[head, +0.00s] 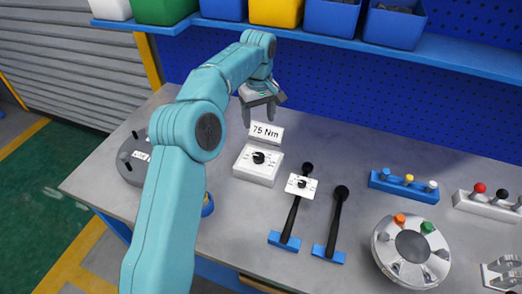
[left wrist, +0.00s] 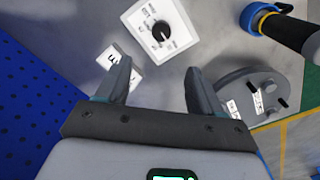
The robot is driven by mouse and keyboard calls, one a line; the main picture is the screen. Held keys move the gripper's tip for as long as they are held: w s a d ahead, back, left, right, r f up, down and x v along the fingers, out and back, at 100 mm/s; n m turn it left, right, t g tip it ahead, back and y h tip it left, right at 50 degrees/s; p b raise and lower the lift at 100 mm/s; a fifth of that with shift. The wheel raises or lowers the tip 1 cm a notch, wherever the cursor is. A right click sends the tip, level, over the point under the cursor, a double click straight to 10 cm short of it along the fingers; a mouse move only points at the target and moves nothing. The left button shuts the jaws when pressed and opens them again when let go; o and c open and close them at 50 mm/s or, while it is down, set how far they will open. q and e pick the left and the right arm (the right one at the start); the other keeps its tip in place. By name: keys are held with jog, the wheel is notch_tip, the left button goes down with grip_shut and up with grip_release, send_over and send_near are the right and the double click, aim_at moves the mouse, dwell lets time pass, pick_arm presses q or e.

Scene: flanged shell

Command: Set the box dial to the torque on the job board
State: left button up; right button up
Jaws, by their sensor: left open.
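The job board (head: 266,132) is a small white card reading "75 Nm", standing behind the box. The white box (head: 244,172) has a black dial knob (head: 258,158) on its sloping top, with small marks around it. The marks are too small to read. In the left wrist view the dial knob (left wrist: 161,32) shows beyond the fingertips, on the box (left wrist: 148,45). The card (left wrist: 108,56) is partly hidden by a finger there. My left gripper (head: 259,116) is open and empty, above and behind the card, apart from the dial. My right gripper is out of view.
A round grey flanged part (head: 384,250) sits front right. Blue (head: 404,190) and white (head: 486,206) peg racks stand right. A bin shelf (head: 450,55) hangs behind.

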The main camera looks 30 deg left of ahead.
aim_at(258, 155)
pick_arm(q)
notch_tip(258, 155, down, 14)
jog(key=shift+a+f+p, duration=0.15)
jog(key=shift+p, duration=0.3)
jog(key=shift+s+f, duration=0.2)
jog(key=shift+f, duration=0.2)
jog(key=shift+w+f, duration=0.2)
jog(key=shift+f, duration=0.05)
jog(key=shift+s+r, duration=0.1)
jog(key=c, duration=1.1)
jog(key=shift+o, duration=0.2)
